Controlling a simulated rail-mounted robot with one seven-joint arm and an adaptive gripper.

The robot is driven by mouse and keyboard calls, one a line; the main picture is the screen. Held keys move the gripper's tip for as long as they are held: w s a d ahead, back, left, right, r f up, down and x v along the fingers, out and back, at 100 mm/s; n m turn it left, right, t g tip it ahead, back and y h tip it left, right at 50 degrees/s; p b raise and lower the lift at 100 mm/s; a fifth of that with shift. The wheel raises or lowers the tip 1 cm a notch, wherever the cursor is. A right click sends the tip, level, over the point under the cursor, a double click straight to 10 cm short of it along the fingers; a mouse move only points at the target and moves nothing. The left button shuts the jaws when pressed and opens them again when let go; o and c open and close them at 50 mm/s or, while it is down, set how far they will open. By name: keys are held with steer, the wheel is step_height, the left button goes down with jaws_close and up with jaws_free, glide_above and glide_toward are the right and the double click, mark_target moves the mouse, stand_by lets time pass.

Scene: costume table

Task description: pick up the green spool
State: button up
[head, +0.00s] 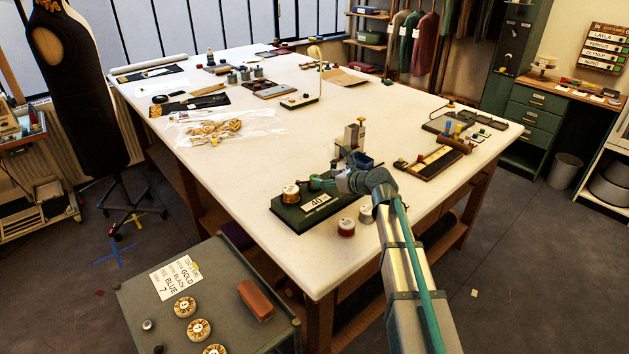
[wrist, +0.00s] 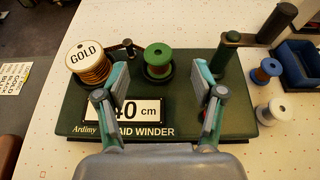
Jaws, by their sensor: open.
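The green spool (wrist: 158,60) stands upright on the dark green winder base (wrist: 190,128), between the gold spool and the crank post, in the wrist view. My gripper (wrist: 163,82) is open, its two fingers apart on either side and nearer the camera than the spool. The fingers do not appear to touch it, and nothing is between them but the winder below. In the head view my gripper (head: 318,184) is over the winder (head: 290,212), and I cannot make out the green spool clearly behind it.
A gold spool (wrist: 88,62) stands left of the green one. A crank handle (wrist: 250,38) rises at right. A blue spool (wrist: 267,70), a white spool (wrist: 270,112) and a blue bin (wrist: 300,62) lie beyond the base. A "40 cm" sign (wrist: 128,112) stands in front.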

steer(key=shift+f+p+x, duration=0.15)
steer(key=shift+p+x, duration=0.4)
steer(key=shift+x, duration=1.05)
steer(key=shift+f+p+x, duration=0.15)
steer(key=shift+p+x, duration=0.35)
steer(key=shift+x, duration=1.1)
steer(key=shift+s, duration=0.15)
steer(key=c, duration=1)
steer(key=shift+c, duration=0.2)
steer(key=shift+r, duration=0.25)
